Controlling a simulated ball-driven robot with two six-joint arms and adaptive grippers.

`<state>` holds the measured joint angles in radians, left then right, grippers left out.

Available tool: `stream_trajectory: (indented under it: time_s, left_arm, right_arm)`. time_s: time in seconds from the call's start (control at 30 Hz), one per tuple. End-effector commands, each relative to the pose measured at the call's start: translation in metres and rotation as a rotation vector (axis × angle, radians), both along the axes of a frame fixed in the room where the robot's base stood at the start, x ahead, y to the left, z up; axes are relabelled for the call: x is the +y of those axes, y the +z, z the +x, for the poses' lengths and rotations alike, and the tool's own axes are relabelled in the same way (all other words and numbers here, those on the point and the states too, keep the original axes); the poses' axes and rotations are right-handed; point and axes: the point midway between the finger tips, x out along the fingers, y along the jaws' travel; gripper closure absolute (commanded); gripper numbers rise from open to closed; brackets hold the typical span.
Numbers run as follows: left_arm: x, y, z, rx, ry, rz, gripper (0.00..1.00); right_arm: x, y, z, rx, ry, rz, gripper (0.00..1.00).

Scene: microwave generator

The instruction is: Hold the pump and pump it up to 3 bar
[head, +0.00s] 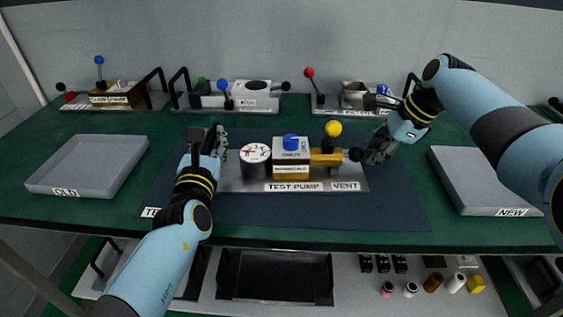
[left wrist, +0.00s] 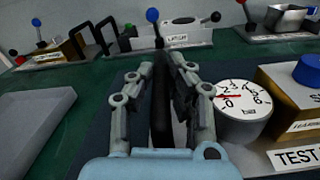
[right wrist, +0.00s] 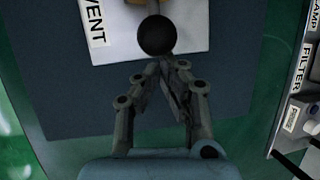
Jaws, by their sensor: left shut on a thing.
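The test pump (head: 292,168) stands on a metal plate on the dark mat, with a blue knob (head: 291,142), a yellow ball (head: 333,129) and a brass part on its right. Its round white gauge (left wrist: 240,98) has a red needle toward the low-number side; the exact reading is unclear. My left gripper (head: 217,141) is at the plate's left end, shut on an upright black handle (left wrist: 161,108). My right gripper (right wrist: 166,64) has its fingertips together, just short of the black ball knob (right wrist: 157,36) at the pump's right end, by the VENT label (head: 346,186).
A grey OLD tray (head: 60,183) lies left and a grey NEW tray (head: 505,207) right. Behind stand several lever fixtures, including the LATCH one (head: 250,105) and one with a red knob (head: 309,72). The front of the mat (head: 300,212) is clear.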

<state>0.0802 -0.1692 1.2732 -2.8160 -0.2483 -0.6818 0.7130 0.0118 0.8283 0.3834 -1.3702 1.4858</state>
Motion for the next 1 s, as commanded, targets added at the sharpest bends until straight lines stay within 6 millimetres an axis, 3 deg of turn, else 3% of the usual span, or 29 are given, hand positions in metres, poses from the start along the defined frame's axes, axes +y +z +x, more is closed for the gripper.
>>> stream_trajectory:
  time_s: [0.03,0.53,1.0]
  left_arm:
    - [-0.001,-0.008,-0.003,0.018,-0.005,0.0,1.0]
    - [-0.001,-0.008,-0.003,0.018,-0.005,0.0,1.0]
    - [-0.001,-0.008,-0.003,0.018,-0.005,0.0,1.0]
  right_arm:
    - [-0.002,0.0,0.0,0.001,0.001,0.003,1.0]
    - [-0.051,0.0,0.004,0.0,-0.001,0.001,1.0]
    - [-0.059,0.0,0.004,0.0,0.0,0.0,1.0]
